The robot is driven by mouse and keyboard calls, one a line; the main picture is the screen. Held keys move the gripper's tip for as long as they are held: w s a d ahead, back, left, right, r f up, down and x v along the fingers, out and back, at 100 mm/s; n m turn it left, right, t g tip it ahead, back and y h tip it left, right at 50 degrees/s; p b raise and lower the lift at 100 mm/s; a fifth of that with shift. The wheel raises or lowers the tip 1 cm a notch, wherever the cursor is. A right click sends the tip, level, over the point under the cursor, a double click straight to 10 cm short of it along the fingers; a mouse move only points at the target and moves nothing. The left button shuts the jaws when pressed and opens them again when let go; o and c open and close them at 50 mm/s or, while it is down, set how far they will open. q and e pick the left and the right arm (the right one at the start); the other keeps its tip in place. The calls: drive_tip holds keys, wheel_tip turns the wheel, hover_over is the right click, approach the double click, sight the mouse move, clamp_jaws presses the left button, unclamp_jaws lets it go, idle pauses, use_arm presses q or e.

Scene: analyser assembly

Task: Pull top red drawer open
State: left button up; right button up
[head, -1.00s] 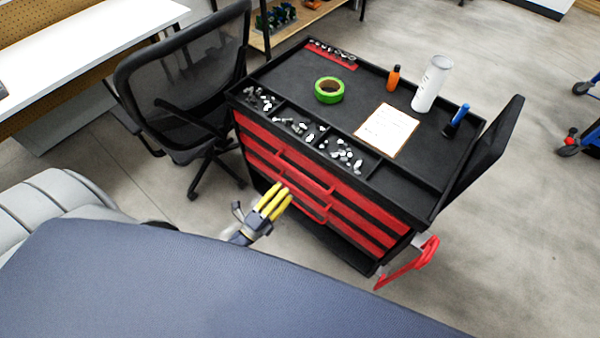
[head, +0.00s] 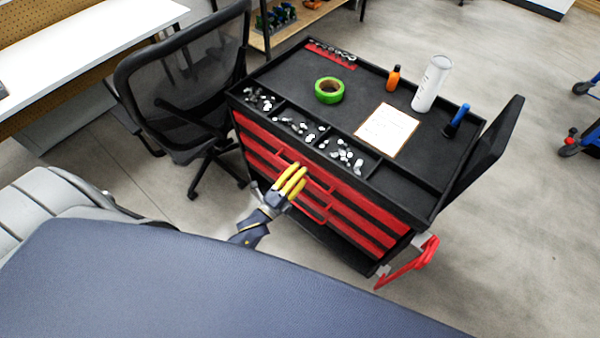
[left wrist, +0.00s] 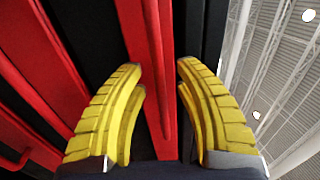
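The black tool cart has several red drawers, and the top red drawer (head: 262,136) is shut, flush with the others. Its red handle (head: 318,183) runs along the middle of its front. My left gripper (head: 291,178) has yellow fingers and is close in front of the cart, at the left part of that handle. In the left wrist view my left gripper (left wrist: 160,85) is open, with its fingers on either side of a red handle bar (left wrist: 157,60). I cannot tell whether either finger touches it. My right gripper is not in view.
On the cart top are green tape (head: 329,90), an orange bottle (head: 393,78), a white cylinder (head: 431,85), a blue-handled tool (head: 457,121), a paper sheet (head: 386,130) and trays of small parts. A black office chair (head: 185,85) stands left of the cart.

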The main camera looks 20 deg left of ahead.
use_arm(q)
clamp_jaws()
idle(0.4)
